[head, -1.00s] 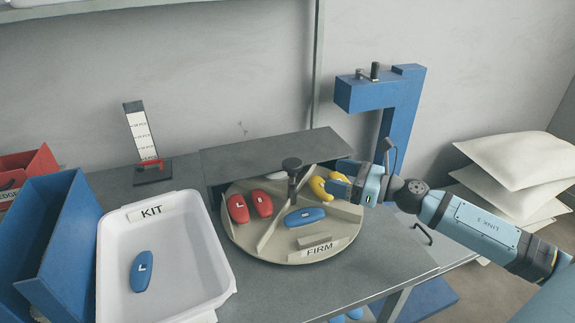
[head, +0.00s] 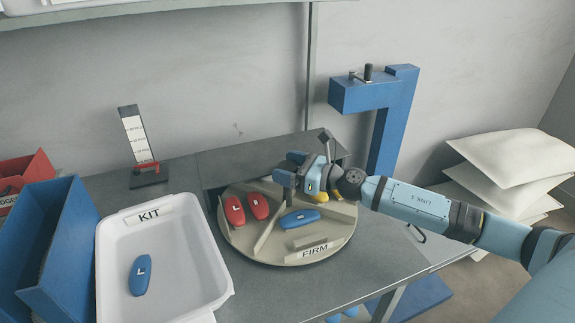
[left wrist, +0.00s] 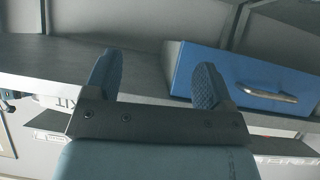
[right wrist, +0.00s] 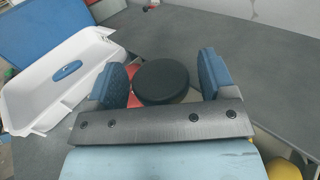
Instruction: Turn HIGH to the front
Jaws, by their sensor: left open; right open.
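The round beige carousel (head: 303,254) sits on the grey table with its FIRM label (head: 314,250) at the front. I see no HIGH label. Two red insoles (head: 246,208), a blue insole (head: 299,219) and a partly hidden yellow insole (head: 320,196) lie in its compartments. My right gripper (head: 289,168) is open over the carousel's middle. In the right wrist view, the black round knob (right wrist: 161,81) lies between its open fingers; I cannot tell whether they touch it. My left gripper (left wrist: 155,80) is open and empty near the table's front edge.
A white KIT tray (head: 213,252) holding a blue insole (head: 140,275) stands left of the carousel. A dark cover (head: 245,157) spans the carousel's back. A blue post (head: 390,130) rises at the right. White cushions (head: 510,158) are stacked beyond.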

